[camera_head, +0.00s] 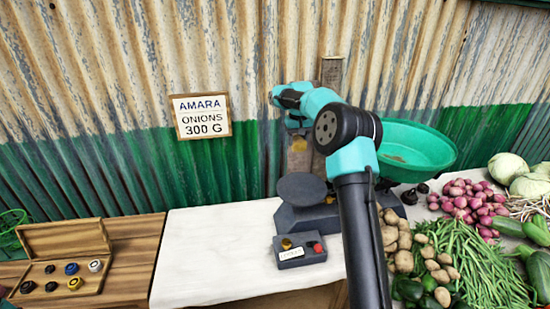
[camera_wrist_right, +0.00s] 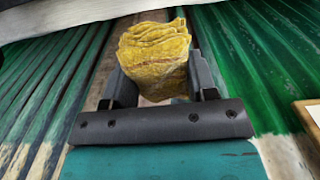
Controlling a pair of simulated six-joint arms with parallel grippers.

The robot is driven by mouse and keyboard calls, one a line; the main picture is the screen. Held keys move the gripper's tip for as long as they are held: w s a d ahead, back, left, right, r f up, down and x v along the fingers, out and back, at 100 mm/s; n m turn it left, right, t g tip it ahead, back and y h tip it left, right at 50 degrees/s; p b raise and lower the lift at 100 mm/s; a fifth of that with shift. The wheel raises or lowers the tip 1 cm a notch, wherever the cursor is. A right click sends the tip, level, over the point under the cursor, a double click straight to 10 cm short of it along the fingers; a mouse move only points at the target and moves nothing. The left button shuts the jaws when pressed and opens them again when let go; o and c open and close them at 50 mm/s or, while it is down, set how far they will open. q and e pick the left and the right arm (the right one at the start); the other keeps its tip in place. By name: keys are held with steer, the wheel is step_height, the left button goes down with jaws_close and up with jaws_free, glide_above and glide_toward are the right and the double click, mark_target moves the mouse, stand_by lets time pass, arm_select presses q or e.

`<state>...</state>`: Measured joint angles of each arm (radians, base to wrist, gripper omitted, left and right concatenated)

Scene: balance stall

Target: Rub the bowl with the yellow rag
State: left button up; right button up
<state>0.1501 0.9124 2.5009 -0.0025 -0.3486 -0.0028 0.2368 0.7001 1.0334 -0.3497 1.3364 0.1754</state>
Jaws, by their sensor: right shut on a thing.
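The green bowl (camera_head: 425,140) sits at the right side of the balance, beyond my right arm, which hides its left part. A faint brownish patch shows inside it. My right gripper (camera_head: 299,137) points down in front of the wall, to the left of the bowl and above the dark pan. It is shut on the yellow rag (camera_head: 299,146), and the rag is apart from the bowl. In the right wrist view the crumpled rag (camera_wrist_right: 155,52) is pinched between both fingers. My left gripper is in neither view.
The balance (camera_head: 300,218) has a dark pan (camera_head: 302,188) on its left. A small box with coloured knobs (camera_head: 300,252) stands before it. Vegetables crowd the right, including onions (camera_head: 468,205) and beans (camera_head: 468,262). An open wooden weight box (camera_head: 65,240) stands left. The white counter's left part (camera_head: 215,255) is clear.

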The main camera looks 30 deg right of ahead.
steer(key=s+d+r+m, duration=0.2)
steer(key=s+d+r, duration=0.1)
steer(key=d, duration=0.3)
steer(key=s+d+r+m, duration=0.2)
steer(key=s+d+r, duration=0.1)
steer(key=s+d, duration=0.3)
steer(key=s+d+r+m, duration=0.2)
steer(key=s+d+r, duration=0.2)
steer(key=s+d, duration=0.1)
steer(key=shift+s+d, duration=0.25)
steer(key=shift+d, duration=0.65)
steer(key=s+d+f+m, duration=0.5)
steer(key=s+d+m, duration=0.3)
steer(key=s, duration=0.3)
steer(key=shift+s+d+f, duration=0.15)
steer(key=shift+s+d, duration=0.05)
steer(key=shift+f, duration=0.15)
steer(key=shift+f, duration=2.85)
steer(key=shift+f, duration=1)
